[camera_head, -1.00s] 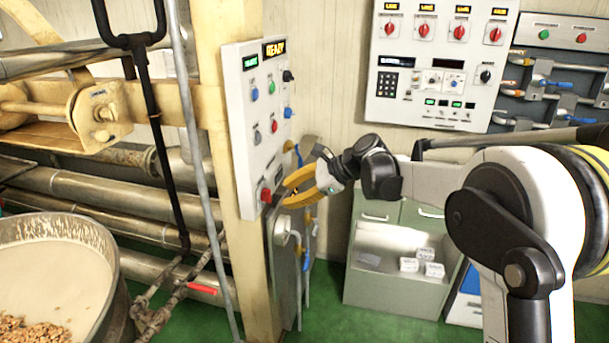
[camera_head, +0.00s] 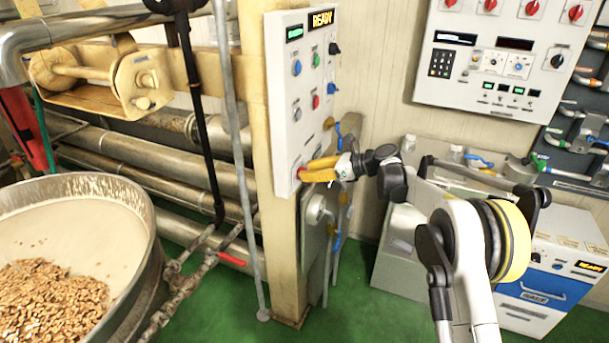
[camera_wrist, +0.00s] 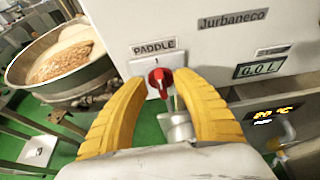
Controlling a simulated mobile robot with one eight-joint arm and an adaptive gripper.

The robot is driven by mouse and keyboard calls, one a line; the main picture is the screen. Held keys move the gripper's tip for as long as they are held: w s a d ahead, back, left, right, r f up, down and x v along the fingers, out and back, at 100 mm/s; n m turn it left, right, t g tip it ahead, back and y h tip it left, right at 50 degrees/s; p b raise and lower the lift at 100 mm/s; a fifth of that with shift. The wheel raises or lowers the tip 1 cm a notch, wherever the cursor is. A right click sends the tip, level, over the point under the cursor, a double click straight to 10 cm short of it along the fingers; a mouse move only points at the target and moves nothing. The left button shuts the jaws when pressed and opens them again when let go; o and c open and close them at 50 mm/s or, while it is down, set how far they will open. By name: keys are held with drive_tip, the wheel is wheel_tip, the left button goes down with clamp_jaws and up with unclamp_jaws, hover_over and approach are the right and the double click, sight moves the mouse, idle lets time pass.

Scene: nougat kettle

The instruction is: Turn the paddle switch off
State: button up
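The paddle switch (camera_wrist: 159,79) is a red rotary knob on a white plate under a "PADDLE" label, low on the grey control panel (camera_head: 283,100). In the wrist view it sits between the two yellow fingertips of my gripper (camera_wrist: 161,80). The fingers are apart, one on each side of the knob, with small gaps visible; contact cannot be made out. In the head view my gripper (camera_head: 304,172) is at the panel's lower corner and its fingers mostly hide the knob. The knob's exact set position is hard to read.
A kettle (camera_head: 150,262) of pale mass and nuts stands at left. A grey pole (camera_head: 235,130) and pipes are beside the panel. A second panel (camera_head: 490,60) hangs at right.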

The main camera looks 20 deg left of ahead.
drive_tip(key=shift+x, duration=0.95)
clamp_jaws()
